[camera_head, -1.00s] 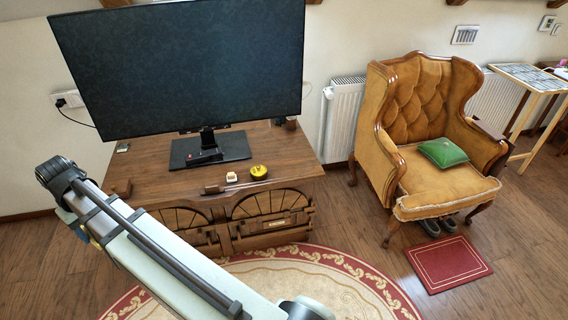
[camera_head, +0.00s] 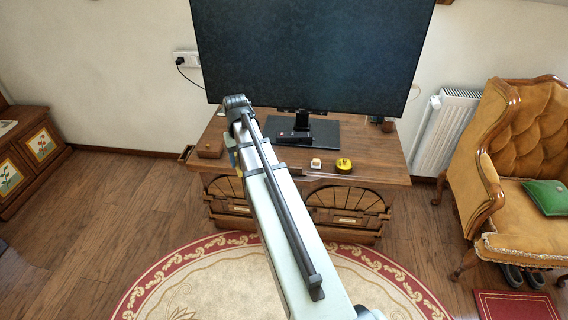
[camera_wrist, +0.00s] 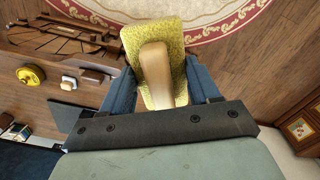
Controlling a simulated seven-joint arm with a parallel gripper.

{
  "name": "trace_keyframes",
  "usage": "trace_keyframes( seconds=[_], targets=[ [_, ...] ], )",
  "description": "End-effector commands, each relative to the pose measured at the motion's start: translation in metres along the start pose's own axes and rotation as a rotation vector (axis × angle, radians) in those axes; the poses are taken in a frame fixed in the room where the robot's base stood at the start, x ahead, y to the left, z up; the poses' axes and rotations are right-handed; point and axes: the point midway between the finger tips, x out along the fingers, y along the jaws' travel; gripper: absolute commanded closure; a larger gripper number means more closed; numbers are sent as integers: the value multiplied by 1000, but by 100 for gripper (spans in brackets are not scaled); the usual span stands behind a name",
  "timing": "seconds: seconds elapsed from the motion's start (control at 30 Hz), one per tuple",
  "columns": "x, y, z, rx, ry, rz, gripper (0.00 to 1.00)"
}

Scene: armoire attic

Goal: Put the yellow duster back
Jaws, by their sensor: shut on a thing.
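The yellow duster (camera_wrist: 172,33) has a sponge-like yellow pad and a pale wooden handle (camera_wrist: 154,75). In the wrist view my gripper (camera_wrist: 162,82) is shut on it, with a blue finger on each side. The pad reaches out beyond the fingers, and the rug and floor show behind it. In the head view my gripper (camera_head: 230,150) is mostly hidden behind my arm, near the left end of the wooden TV cabinet (camera_head: 385,162). Only bits of blue and yellow show there.
On the cabinet are a monitor (camera_head: 310,50), a small wooden box (camera_head: 210,149), a white block (camera_head: 316,164), a thin rod and a round yellow item (camera_head: 344,165). A painted chest (camera_head: 30,150) stands left, an armchair (camera_head: 500,215) right. The floor between chest and cabinet is clear.

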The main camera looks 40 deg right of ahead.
Motion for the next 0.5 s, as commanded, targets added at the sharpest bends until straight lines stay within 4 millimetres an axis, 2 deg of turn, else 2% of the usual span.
trace_keyframes(
  seconds=[0.03,0.27,0.5],
  targets=[
    [4,19,-11,29,-1,0,68],
    [22,97,-48,139,-1,0,68],
    [46,181,-101,257,-1,0,68]
  ],
)
